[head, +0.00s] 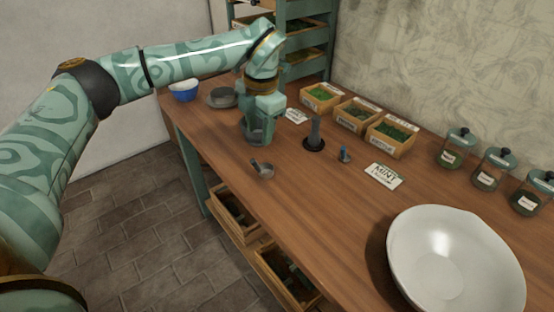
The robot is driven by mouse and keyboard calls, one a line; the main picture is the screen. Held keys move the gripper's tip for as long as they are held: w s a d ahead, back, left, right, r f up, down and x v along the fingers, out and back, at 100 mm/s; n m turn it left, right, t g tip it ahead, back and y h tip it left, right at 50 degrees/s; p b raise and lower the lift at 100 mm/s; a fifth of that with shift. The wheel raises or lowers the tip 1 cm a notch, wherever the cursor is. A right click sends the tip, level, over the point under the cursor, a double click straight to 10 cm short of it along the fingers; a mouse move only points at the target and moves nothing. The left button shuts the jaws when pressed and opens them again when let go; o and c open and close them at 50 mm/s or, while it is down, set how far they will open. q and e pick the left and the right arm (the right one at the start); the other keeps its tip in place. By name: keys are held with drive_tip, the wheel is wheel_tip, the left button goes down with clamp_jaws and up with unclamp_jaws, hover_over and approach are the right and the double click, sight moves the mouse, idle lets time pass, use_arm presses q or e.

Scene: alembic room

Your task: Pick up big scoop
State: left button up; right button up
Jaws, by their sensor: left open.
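A small metal scoop (262,168) with a short handle lies on the wooden table near its front edge; it looks like the big scoop. A smaller blue-topped item (345,154), perhaps another scoop, is on the table farther right. My left gripper (256,138) comes in from the left and points down, just beyond the metal scoop in the picture and apart from it. It is open, and I see nothing in it. Its fingertips are hard to make out at this size. My right gripper is out of view.
A dark upright post (314,135) stands on a round base right of my gripper. Wooden boxes of herbs (390,148), lidded jars (490,180) and a mint label (384,176) lie beyond.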

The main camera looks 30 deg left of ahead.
use_arm(q)
drive_tip(key=b, duration=0.2)
hover_over(258, 165)
wheel_tip(258, 165, down, 5)
wheel_tip(258, 165, down, 5)
drive_tip(key=shift+w+r+b, duration=0.1)
drive_tip(key=shift+w+b, duration=0.05)
drive_tip(key=shift+b, duration=0.65)
drive_tip(key=shift+a+f, duration=0.1)
drive_tip(key=shift+f, duration=0.25)
drive_tip(key=f+b, duration=0.1)
drive_tip(key=f, duration=0.2)
drive_tip(key=a+f+b, duration=0.1)
drive_tip(key=f, duration=0.1)
drive_tip(key=shift+b, duration=0.3)
drive_tip(key=shift+r, duration=0.15)
drive_tip(key=shift+c, duration=0.7)
clamp_jaws()
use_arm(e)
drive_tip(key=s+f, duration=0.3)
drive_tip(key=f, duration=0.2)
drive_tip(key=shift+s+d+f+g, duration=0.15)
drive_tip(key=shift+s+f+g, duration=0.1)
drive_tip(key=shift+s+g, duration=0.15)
